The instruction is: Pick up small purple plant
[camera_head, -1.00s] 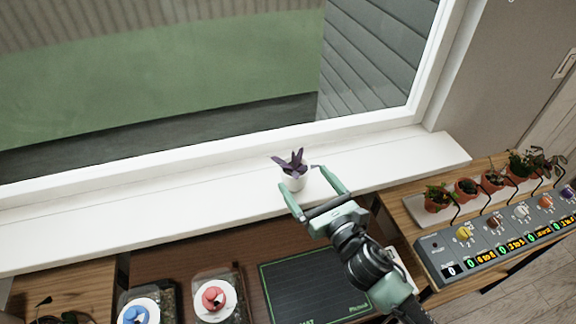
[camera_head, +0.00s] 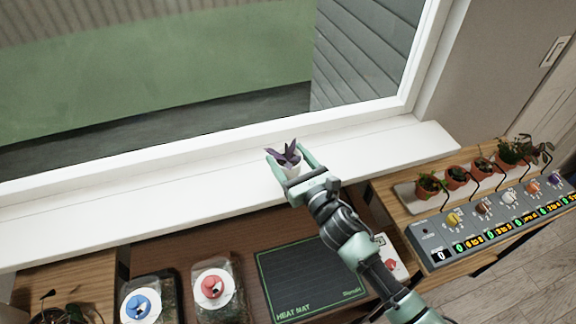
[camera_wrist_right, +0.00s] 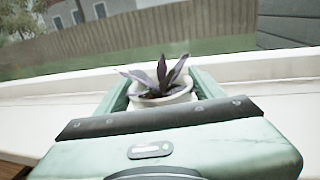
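The small purple plant (camera_head: 285,154) has dark purple pointed leaves and a white pot (camera_head: 291,171). It stands upright on the white windowsill. My right gripper (camera_head: 287,155) is open around the pot, with one green finger on each side. In the right wrist view the purple leaves (camera_wrist_right: 158,76) rise above the white pot rim (camera_wrist_right: 160,98) between the two fingers (camera_wrist_right: 160,80). Any gap between fingers and pot is very small there, and the pot's lower part is hidden behind the gripper body. My left gripper is not in view.
The window stands behind the white sill (camera_head: 400,145). A black heat mat (camera_head: 312,280) lies below my right arm. Two lidded containers, one with a blue knob (camera_head: 141,304) and one with a red knob (camera_head: 213,286), stand left of it. Several potted plants and a control panel (camera_head: 490,222) are at right.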

